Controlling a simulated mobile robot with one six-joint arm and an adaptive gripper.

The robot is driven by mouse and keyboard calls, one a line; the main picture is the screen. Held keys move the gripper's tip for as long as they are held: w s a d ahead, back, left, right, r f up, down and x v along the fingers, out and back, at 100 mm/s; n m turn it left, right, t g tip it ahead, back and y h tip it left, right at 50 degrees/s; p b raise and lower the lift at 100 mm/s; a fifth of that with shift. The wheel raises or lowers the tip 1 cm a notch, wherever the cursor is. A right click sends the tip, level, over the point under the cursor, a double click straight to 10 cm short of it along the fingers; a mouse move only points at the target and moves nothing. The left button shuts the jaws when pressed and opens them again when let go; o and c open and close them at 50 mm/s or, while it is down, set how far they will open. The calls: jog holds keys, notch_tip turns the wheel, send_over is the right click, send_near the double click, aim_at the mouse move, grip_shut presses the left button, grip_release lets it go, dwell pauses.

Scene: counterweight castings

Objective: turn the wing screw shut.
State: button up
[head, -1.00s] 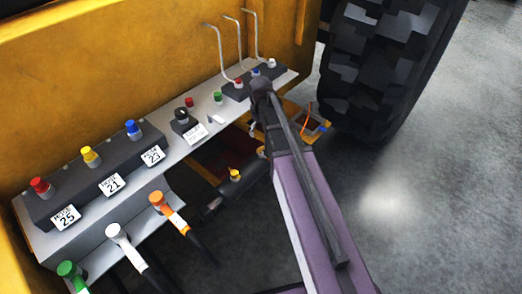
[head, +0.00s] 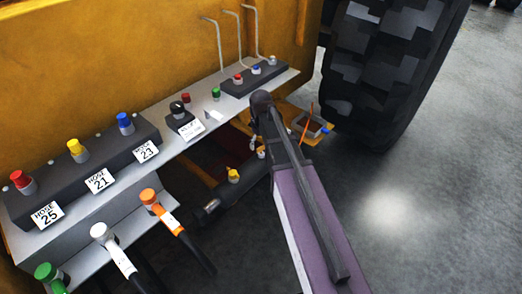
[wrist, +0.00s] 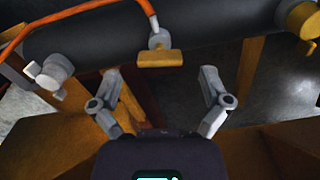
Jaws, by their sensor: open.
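In the wrist view, a grey round fitting with a flat yellow bar across it (wrist: 160,57) is on the dark cylinder, top centre; it looks like the wing screw. An orange hose runs to its top. My gripper (wrist: 160,78) is open and empty, one finger left and one right of the bar, lower in the picture; I cannot tell the gap in depth. In the head view, my gripper (head: 257,146) is small beside the dark cylinder (head: 222,201), mostly hidden by my arm. The wing screw cannot be made out there.
A grey-white knob (wrist: 50,72) and a yellow knob (wrist: 298,20) flank the cylinder. A grey shelf (head: 190,142) with coloured caps and hose labels runs along the yellow body (head: 120,60). A big tyre (head: 390,70) stands at right. The floor (head: 420,200) is clear.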

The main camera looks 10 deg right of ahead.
jog(key=shift+f+b, duration=0.6)
jog(key=shift+f, duration=0.3)
jog(key=c, duration=1.2)
